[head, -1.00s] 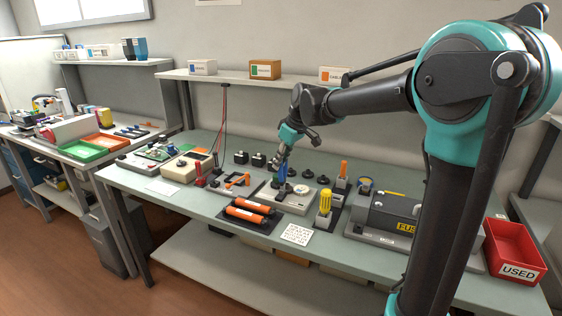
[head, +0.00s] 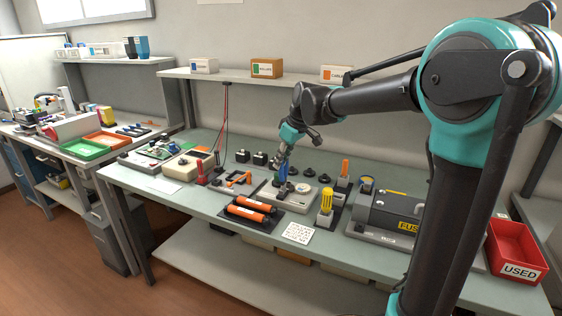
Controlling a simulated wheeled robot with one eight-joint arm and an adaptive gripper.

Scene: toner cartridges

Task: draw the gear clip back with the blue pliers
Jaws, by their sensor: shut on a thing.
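My gripper (head: 283,160) points down over the light grey fixture plate (head: 271,189) in the middle of the workbench. It is shut on the blue pliers (head: 282,174), which hang below it with their lower end at the fixture. The gear clip is too small to make out, and the pliers and gripper cover part of that spot. I cannot tell whether the plier tips touch the clip.
Two orange rollers (head: 248,211) lie on a dark mat in front. A yellow-handled tool (head: 325,204) and an orange-handled tool (head: 345,168) stand to the right. The fuser unit (head: 395,212) and red USED bin (head: 515,250) are farther right. A white card (head: 298,233) lies at the front edge.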

